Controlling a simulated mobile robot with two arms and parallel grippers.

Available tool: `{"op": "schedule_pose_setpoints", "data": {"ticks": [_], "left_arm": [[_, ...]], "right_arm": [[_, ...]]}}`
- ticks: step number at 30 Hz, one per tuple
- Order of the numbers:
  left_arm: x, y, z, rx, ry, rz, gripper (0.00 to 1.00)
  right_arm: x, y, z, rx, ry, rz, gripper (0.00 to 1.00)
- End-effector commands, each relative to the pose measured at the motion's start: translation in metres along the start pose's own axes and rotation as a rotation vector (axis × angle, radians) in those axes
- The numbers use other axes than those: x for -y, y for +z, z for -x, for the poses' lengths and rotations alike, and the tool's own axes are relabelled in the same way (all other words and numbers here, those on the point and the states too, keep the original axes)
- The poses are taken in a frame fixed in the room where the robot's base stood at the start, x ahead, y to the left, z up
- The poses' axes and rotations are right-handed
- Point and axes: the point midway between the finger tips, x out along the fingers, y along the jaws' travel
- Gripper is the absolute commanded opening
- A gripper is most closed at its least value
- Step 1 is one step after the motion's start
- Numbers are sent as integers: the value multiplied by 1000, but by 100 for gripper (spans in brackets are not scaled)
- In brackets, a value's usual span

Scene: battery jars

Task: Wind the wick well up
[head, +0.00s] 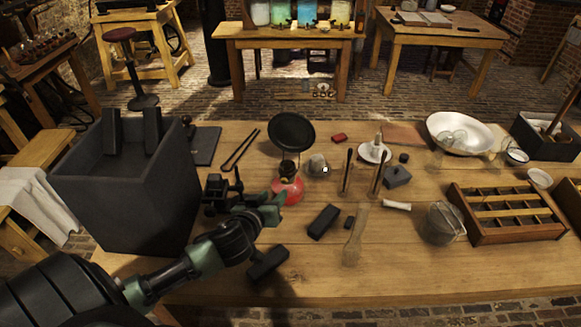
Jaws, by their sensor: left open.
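A small lamp with a red, rounded base (288,190) and a dark burner on top stands on the wooden table, left of the middle. Its wick and any winding knob are too small to make out. My left gripper (276,207) is open beside the lamp's base, on its near left side. The green-tipped fingers are close to the red base; I cannot tell if they touch it. My right gripper is not in view.
A dark round pan (291,131) is just behind the lamp. A large dark box (130,198) stands at left. Dark blocks (324,221) lie at the front. A wooden compartment tray (508,238) and a glass jar (441,224) are at right.

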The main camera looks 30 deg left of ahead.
Motion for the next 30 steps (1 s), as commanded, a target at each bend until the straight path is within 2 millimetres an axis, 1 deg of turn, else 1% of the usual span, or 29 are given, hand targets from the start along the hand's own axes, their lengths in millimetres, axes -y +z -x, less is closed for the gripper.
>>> {"op": "schedule_pose_setpoints", "data": {"ticks": [1,3,5,8,9,12,15,17,20,21,24,26,29,30], "left_arm": [[0,-3,-3,-8,7,6,41],[0,-5,-7,-14,12,13,41],[-1,-6,-13,-15,14,15,41],[-1,-8,-27,-16,13,15,41],[-1,-8,-34,-16,12,14,41],[-1,-8,-50,-15,11,16,41],[-1,-7,-64,-15,12,16,41],[-1,-7,-71,-14,12,16,41],[-1,-6,-78,-14,12,15,41],[-1,-6,-80,-13,12,15,41],[-1,-5,-82,-12,13,15,41],[-1,-5,-82,-12,13,16,41],[-1,-5,-82,-12,12,16,41],[-1,-5,-82,-12,12,16,38]], "right_arm": [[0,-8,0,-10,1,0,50],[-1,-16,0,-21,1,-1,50],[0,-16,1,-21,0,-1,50],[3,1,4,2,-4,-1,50],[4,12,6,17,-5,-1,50],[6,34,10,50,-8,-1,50],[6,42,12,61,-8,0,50],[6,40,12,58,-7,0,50],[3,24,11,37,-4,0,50],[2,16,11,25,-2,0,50],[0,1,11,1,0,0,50],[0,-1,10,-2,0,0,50],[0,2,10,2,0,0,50],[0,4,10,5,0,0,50]]}}
